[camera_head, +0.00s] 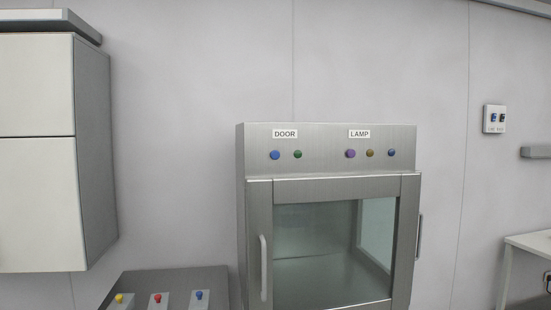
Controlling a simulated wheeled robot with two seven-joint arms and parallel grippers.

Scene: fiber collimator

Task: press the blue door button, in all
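The blue door button (275,155) is a round knob on the metal front panel of a steel cabinet (320,136), below and left of the DOOR label (285,134). A smaller green button (298,154) sits just right of it. The cabinet's glass door (325,250) below the panel looks closed, with a vertical handle (263,268) on its left. Neither of my grippers shows in the head view, and nothing covers the button.
Under the LAMP label (359,134) are a purple button (350,154), a yellow one (370,153) and another blue one (392,153). A wall cabinet (40,200) hangs upper left. A white table (530,242) is right.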

